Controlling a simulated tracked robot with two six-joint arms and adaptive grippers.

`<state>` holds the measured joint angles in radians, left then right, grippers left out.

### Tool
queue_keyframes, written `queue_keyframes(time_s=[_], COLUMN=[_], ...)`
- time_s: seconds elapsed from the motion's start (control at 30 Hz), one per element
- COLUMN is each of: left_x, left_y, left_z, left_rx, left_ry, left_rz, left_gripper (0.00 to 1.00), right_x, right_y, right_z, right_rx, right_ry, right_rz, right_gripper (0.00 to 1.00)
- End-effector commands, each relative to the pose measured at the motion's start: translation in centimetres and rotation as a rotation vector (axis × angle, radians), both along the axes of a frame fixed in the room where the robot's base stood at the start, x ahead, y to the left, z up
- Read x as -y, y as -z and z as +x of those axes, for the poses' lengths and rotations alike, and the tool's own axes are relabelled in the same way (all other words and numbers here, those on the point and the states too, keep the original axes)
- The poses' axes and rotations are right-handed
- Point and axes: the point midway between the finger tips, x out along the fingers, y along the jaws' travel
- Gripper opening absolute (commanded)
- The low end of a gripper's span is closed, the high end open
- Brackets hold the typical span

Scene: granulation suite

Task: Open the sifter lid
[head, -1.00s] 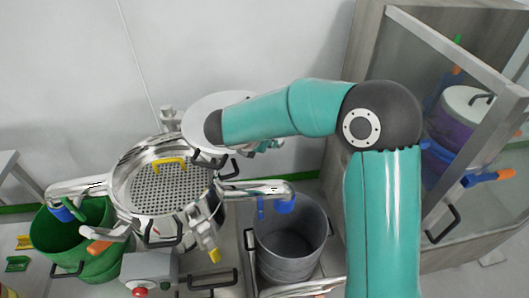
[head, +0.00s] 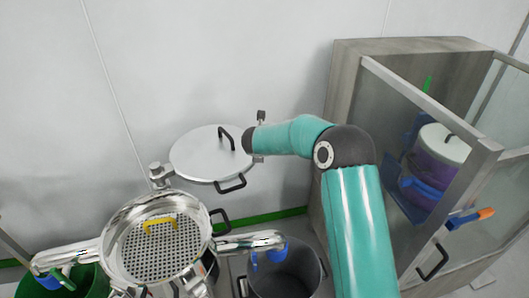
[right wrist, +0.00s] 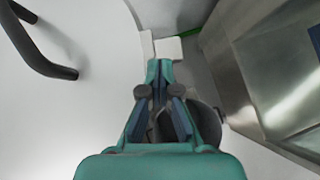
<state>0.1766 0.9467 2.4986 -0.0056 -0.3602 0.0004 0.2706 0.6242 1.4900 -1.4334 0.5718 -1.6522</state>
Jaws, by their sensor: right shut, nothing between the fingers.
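The sifter (head: 204,252) is a shiny steel bowl with a perforated screen (head: 150,255) showing inside it. A yellow handle sits across the screen's far part. The sifter lid (head: 195,160), a round pale disc with a black handle on top, is swung off to the back right, beside a post on the rim. The bowl's top is uncovered. My right gripper is mostly hidden beyond its wrist in the head view, at the lid's right edge. In the right wrist view the right gripper (right wrist: 160,68) is shut and empty, with the lid (right wrist: 75,115) on the left. My left gripper is out of view.
A grey bucket (head: 287,279) stands under the right spout, and a green bin (head: 85,283) under the left one. A cabinet (head: 343,95) with a glass front holds a purple container (head: 432,172). The wall is behind the lid.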

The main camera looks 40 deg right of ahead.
Motion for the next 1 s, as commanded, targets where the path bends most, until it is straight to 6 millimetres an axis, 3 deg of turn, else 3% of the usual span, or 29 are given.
queue_keyframes(time_s=[0.47, 0.63, 0.8, 1.0], left_x=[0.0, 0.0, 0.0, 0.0], left_y=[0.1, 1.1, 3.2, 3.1], left_z=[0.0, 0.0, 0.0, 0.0], left_rx=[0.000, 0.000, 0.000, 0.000], left_ry=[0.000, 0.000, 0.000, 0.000], left_rz=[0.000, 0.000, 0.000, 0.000], left_gripper=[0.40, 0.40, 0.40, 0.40], right_x=[1.7, 0.9, -1.3, -3.1], right_y=[0.0, 0.2, 0.6, -3.2], right_z=[-1.3, -1.8, -3.1, -5.5], right_rx=[0.001, 0.002, 0.004, 0.006], right_ry=[0.029, 0.026, 0.019, 0.019], right_rz=[0.000, -0.001, -0.001, -0.001], right_gripper=[0.00, 0.00, 0.00, 0.00])
